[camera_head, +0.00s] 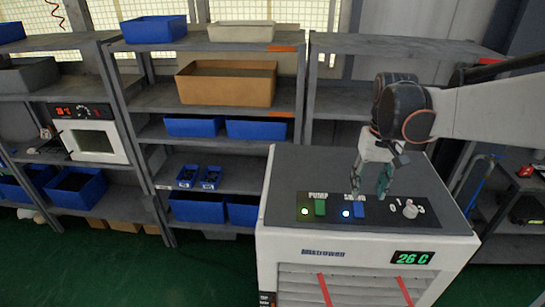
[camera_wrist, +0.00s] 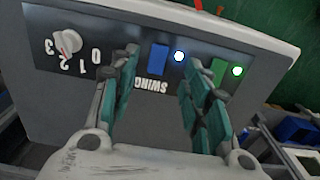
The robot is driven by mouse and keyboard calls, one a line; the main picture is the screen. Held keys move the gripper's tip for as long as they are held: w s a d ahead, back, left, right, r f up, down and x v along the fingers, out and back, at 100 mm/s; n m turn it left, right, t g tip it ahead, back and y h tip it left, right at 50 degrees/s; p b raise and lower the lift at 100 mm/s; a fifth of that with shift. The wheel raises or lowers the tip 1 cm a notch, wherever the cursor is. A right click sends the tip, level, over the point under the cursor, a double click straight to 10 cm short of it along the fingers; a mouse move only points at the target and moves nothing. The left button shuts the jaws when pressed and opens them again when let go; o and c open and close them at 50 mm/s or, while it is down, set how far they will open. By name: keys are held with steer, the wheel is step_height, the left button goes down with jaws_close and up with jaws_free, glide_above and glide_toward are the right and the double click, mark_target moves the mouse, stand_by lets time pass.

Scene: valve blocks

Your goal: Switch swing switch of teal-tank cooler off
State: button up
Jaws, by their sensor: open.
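The cooler (camera_head: 305,170) is a pale box with a dark top and a switch panel; no teal tank shows. The blue swing switch (camera_head: 359,210) is on the panel beside a lit light (camera_head: 346,214). In the wrist view the switch (camera_wrist: 158,58) and its lit light (camera_wrist: 179,56) lie between my fingers. My gripper (camera_head: 371,188) is open and empty, fingers down, over the panel near the swing switch. The fingers partly cover the swing label in the head view. I cannot tell whether a fingertip touches the panel.
The green pump switch (camera_head: 320,207) with a lit light (camera_head: 304,211) is left of the swing switch. A numbered knob (camera_head: 410,209) is to its right. A display (camera_head: 411,258) reads 26 C. Shelves with blue bins (camera_head: 197,207) stand behind and left.

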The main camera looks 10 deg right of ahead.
mark_target(360, 214)
step_height(360, 214, down, 9)
steer(key=shift+w+r, duration=0.1)
stand_by(0.3)
